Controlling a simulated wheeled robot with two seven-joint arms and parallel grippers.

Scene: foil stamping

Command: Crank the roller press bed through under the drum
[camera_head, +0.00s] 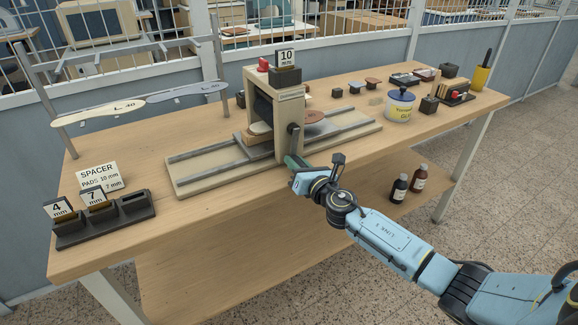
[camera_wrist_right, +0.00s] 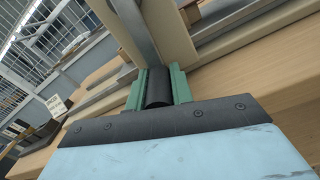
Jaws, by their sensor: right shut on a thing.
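The roller press stands mid-table, with a cream upright frame (camera_head: 293,115) and a dark drum (camera_head: 263,107) inside it. Its bed (camera_head: 258,138) lies under the drum on a long railed base (camera_head: 205,179). A pale block (camera_head: 260,128) sits on the bed at the drum's left, and a brown round piece (camera_head: 314,116) lies to the right. The grey crank arm (camera_head: 295,139) hangs on the frame's front side. My right gripper (camera_head: 293,163) is shut on the dark crank handle (camera_wrist_right: 158,88), its green fingers either side in the right wrist view. My left gripper is out of view.
A spacer rack (camera_head: 105,222) with 4 and 7 mm blocks stands front left. A 10 mm block (camera_head: 285,74) sits atop the press. A glue pot (camera_head: 399,105) and small dark blocks stand right. A stand with labelled strips (camera_head: 101,113) is back left.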

